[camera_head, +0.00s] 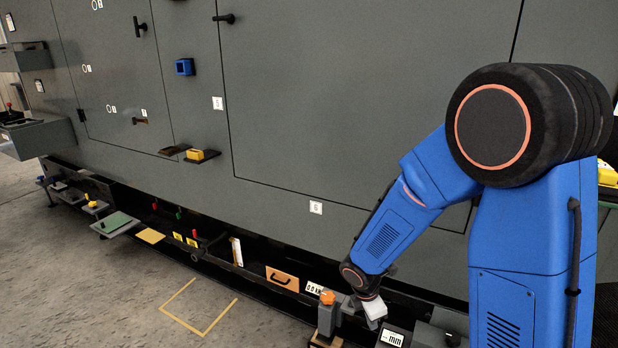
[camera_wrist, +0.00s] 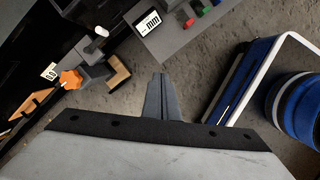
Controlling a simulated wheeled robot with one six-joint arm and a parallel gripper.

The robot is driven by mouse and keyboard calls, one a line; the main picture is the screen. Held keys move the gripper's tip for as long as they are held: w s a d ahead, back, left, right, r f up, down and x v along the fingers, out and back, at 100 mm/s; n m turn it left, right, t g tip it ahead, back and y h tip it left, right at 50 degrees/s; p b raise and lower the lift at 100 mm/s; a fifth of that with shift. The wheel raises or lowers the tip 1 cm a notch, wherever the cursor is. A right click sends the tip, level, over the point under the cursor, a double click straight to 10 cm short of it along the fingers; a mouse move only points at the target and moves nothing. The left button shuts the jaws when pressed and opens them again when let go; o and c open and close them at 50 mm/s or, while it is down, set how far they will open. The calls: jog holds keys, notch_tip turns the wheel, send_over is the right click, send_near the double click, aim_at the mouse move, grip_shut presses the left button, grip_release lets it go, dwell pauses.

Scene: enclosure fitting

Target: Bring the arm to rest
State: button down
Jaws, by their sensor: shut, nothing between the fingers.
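My arm shows in the head view as a blue, bent arm with a large black joint at the right, reaching down and left to the low ledge. My gripper shows in the wrist view (camera_wrist: 160,98), with its two grey fingers together and nothing between them. It points over bare floor, clear of the objects on the ledge. In the head view the end of my arm is low, beside an orange knob (camera_head: 328,297) on a grey fixture (camera_head: 326,319); the fingertips cannot be made out there.
The wrist view shows the orange knob (camera_wrist: 71,79), a wooden block (camera_wrist: 118,72) and a label marked mm (camera_wrist: 147,22). A large grey cabinet wall (camera_head: 350,110) stands behind the ledge. A yellow outline (camera_head: 200,312) marks the floor at the left, with free floor around it.

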jog(key=s+d+r+m+t, duration=0.1)
jog(key=s+d+r+m, duration=0.1)
jog(key=d+r+m, duration=0.3)
jog(key=s+r+m+y, duration=0.1)
jog(key=s+r+m, duration=0.15)
jog(key=r, duration=0.45)
jog(key=s+d+r+m+t, duration=0.1)
jog(key=s+d+r+m, duration=0.25)
jog(key=r, duration=0.25)
jog(key=s+d+r+m+t+y, duration=0.1)
jog(key=s+d+r+m, duration=0.1)
jog(key=s+r+m, duration=0.7)
jog(key=s+m, duration=0.1)
jog(key=s, duration=0.4)
jog(key=shift+r+t+y, duration=0.3)
jog(key=shift+r, duration=0.1)
